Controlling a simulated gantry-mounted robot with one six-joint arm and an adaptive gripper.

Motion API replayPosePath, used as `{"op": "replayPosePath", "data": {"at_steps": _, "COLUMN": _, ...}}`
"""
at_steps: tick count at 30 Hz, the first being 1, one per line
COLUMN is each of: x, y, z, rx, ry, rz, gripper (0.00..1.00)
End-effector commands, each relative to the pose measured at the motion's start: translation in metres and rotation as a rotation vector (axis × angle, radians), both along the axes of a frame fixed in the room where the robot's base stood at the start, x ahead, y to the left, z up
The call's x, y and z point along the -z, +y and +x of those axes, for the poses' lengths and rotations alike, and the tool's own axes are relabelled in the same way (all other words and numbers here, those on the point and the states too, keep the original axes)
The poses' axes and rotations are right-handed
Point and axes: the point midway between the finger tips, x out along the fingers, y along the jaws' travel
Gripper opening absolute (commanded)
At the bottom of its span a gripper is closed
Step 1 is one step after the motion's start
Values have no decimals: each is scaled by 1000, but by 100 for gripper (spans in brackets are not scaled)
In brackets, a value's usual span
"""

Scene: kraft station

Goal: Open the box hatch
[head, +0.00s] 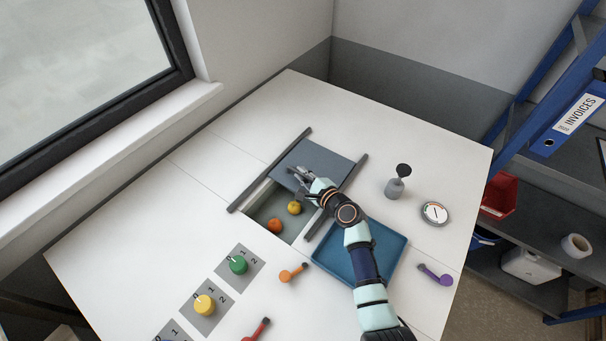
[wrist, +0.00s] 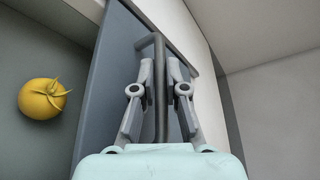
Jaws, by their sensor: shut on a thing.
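The box hatch (head: 316,160) is a grey-blue sliding panel between two dark rails, seen in the head view. It covers the far part of a recessed box (head: 262,207), and the near part of the box stands uncovered. In the wrist view the hatch panel (wrist: 112,65) carries a dark bar handle (wrist: 160,95). My gripper (head: 297,172) is at the near edge of the hatch. In the wrist view my gripper (wrist: 160,75) has its fingers on both sides of the handle and is shut on it.
An orange fruit (head: 275,226) and a yellow one (head: 294,207) lie inside the box. The dark rails (head: 270,169) run along both sides. A blue tray (head: 398,262) lies under my arm. A grey stand (head: 395,188) and a round gauge (head: 434,213) are right. Coloured knobs (head: 238,264) are in front.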

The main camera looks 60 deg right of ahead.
Motion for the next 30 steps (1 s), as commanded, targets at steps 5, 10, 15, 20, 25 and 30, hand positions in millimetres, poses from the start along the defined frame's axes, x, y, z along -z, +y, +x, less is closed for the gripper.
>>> {"op": "replayPosePath", "data": {"at_steps": 5, "x": 3, "y": -11, "z": -1, "rx": 0, "ry": -1, "rz": -2, "gripper": 0}}
{"op": "replayPosePath", "data": {"at_steps": 10, "x": 4, "y": -35, "z": -5, "rx": -1, "ry": -2, "rz": -2, "gripper": 0}}
{"op": "replayPosePath", "data": {"at_steps": 15, "x": 0, "y": -37, "z": -5, "rx": -2, "ry": 0, "rz": 0, "gripper": 0}}
{"op": "replayPosePath", "data": {"at_steps": 20, "x": 0, "y": -37, "z": -5, "rx": -2, "ry": 0, "rz": 0, "gripper": 20}}
{"op": "replayPosePath", "data": {"at_steps": 25, "x": 0, "y": -37, "z": -5, "rx": -2, "ry": 0, "rz": 0, "gripper": 23}}
{"op": "replayPosePath", "data": {"at_steps": 30, "x": 0, "y": -36, "z": -7, "rx": -2, "ry": -1, "rz": 0, "gripper": 23}}
